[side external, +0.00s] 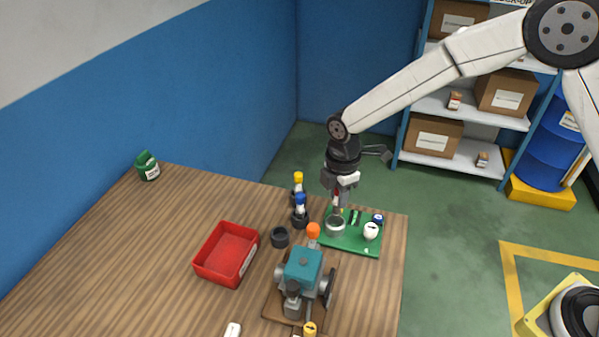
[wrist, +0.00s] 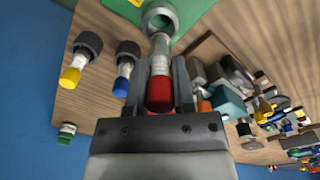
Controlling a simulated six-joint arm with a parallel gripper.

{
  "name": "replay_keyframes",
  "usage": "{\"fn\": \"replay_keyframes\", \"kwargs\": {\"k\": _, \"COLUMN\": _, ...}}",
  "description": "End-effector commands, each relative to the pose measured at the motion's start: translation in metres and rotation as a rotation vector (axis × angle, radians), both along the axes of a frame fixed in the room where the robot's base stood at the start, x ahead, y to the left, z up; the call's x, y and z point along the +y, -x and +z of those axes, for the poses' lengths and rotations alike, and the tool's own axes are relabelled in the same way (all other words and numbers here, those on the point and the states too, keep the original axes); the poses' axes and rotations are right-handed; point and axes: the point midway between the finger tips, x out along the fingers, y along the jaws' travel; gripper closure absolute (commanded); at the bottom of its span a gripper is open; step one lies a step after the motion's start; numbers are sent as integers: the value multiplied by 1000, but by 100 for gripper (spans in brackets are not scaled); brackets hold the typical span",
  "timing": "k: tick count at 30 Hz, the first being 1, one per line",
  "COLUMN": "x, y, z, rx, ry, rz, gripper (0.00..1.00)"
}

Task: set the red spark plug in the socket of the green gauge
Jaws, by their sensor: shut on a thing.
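My gripper (side external: 340,197) is shut on the red spark plug (wrist: 159,92), gripping it by its red cap. The plug's pale body and metal end point toward the grey ring-shaped socket (wrist: 160,20). The socket also shows in the side view (side external: 335,227), standing on the green gauge board (side external: 358,244), directly below my gripper. The plug's tip lies at or just above the socket's rim; I cannot tell whether it has entered. In the side view the plug is mostly hidden by the fingers.
Blue (side external: 300,203) and yellow (side external: 298,180) plugs stand in black holders left of the board. An empty black holder (side external: 280,237), a teal engine (side external: 303,268) with an orange-capped plug, and a red tray (side external: 226,254) are nearby. A white round part (side external: 371,231) sits on the board.

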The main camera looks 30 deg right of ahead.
Motion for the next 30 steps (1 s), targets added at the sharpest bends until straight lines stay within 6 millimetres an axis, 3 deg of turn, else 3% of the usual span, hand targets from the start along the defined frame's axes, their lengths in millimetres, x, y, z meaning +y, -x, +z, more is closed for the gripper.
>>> {"fn": "replay_keyframes", "kwargs": {"k": 18, "x": 0, "y": 0, "z": -41, "rx": 0, "ry": 0, "rz": 0, "gripper": 100}}
{"fn": "replay_keyframes", "kwargs": {"k": 30, "x": 0, "y": 0, "z": -50, "rx": -1, "ry": 0, "rz": 0, "gripper": 100}}
